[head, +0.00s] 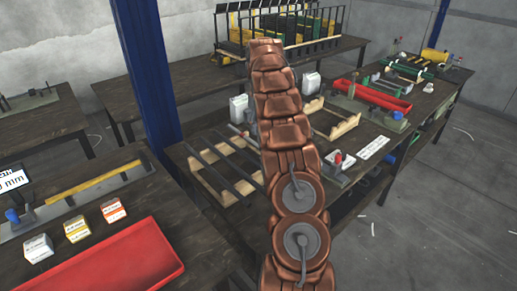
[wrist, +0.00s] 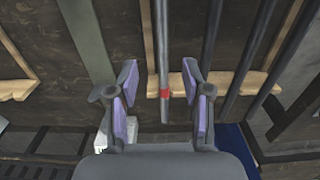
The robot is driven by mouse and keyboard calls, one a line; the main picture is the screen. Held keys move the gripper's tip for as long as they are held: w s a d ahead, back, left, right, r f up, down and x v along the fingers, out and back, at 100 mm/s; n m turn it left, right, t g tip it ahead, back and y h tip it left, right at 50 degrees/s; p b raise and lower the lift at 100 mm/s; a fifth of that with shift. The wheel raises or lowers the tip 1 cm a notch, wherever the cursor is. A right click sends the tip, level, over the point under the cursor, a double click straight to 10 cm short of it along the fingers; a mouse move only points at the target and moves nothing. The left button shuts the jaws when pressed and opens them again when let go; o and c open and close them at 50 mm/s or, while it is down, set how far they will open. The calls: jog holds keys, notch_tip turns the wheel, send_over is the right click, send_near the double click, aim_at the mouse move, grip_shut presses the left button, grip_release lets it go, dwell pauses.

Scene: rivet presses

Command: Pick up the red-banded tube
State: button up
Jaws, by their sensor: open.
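In the wrist view the red-banded tube (wrist: 163,60) is a thin grey tube with a red band near its lower end. It runs from the top edge down between my fingers, nearer the right one. My gripper (wrist: 160,75) is open, with purple pads on both fingers, and the pads stand apart from the tube in the picture. I cannot tell the height between fingers and tube.
Other dark tubes (wrist: 248,60) lie to the right of the red-banded one across a wooden rack (wrist: 232,82). In the head view, dark tubes lie on a wooden rack (head: 228,198). A blue post (head: 143,75) stands left of my arm; a red tray (head: 373,96) lies to the right.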

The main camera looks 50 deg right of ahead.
jog(key=shift+w+a+f+p, duration=0.1)
jog(key=shift+f+p, duration=0.4)
jog(key=shift+f, duration=1.45)
jog(key=shift+a+f+p, duration=0.1)
jog(key=shift+f+p, duration=0.35)
jog(key=shift+f, duration=1.5)
jog(key=shift+c, duration=0.3)
grip_shut()
